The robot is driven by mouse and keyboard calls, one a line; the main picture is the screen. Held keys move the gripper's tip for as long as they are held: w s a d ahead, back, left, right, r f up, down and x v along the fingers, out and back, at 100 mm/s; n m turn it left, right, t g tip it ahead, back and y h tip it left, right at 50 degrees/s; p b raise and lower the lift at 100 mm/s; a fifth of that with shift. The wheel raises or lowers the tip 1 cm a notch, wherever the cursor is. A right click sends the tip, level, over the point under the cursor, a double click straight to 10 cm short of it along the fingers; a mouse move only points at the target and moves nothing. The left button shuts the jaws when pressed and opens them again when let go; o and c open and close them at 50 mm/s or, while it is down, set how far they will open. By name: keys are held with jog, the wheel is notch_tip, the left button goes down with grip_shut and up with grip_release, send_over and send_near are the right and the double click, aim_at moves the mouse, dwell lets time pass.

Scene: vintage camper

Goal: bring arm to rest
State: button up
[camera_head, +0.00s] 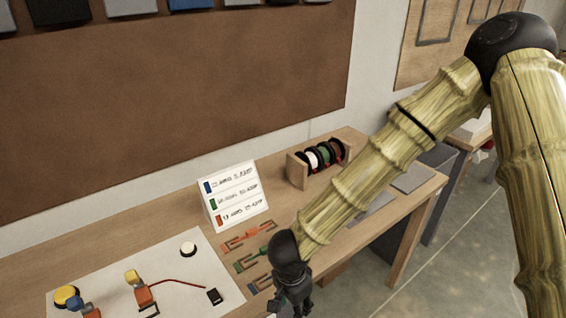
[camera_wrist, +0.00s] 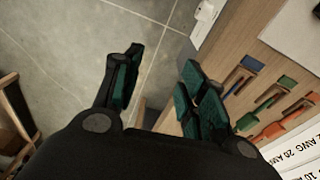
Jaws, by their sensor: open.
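My gripper (camera_head: 291,301) hangs at the lower middle of the head view, at the end of my arm, over or just off the front edge of the wooden workbench (camera_head: 120,238). In the wrist view my gripper (camera_wrist: 155,88) has its green-padded fingers spread apart, with nothing between them. Floor and the bench edge show beyond the fingers. Colored tools, orange (camera_head: 248,236), green (camera_head: 255,254) and blue (camera_head: 262,282), lie on the bench just left of my gripper.
A white wire-gauge sign (camera_head: 235,195) stands behind the tools. A rack of spools (camera_head: 320,160) is at the back. A white mat (camera_head: 190,265) holds a red wire, yellow-topped parts and a white button. Grey floor (camera_head: 450,270) is open at right.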

jog(key=s+d+f+n+t+b, duration=0.1)
jog(key=s+d+f, duration=0.1)
jog(key=d+f, duration=0.35)
jog(key=s+d+f+n+b, duration=0.1)
jog(key=d+f+n+b, duration=0.1)
jog(key=f, duration=0.6)
jog(key=s+d+f+n+b, duration=0.2)
jog(key=s+d+f+n, duration=0.1)
jog(key=s+d+f, duration=0.3)
jog(key=s+d+f+n+g+b, duration=0.1)
jog(key=s+d+f+n+b, duration=0.2)
jog(key=s+d+f, duration=0.3)
jog(key=s+f, duration=0.4)
jog(key=s, duration=0.1)
jog(key=shift+d+f+g+y, duration=0.2)
jog(key=shift+g+y, duration=0.1)
jog(key=shift+y, duration=0.1)
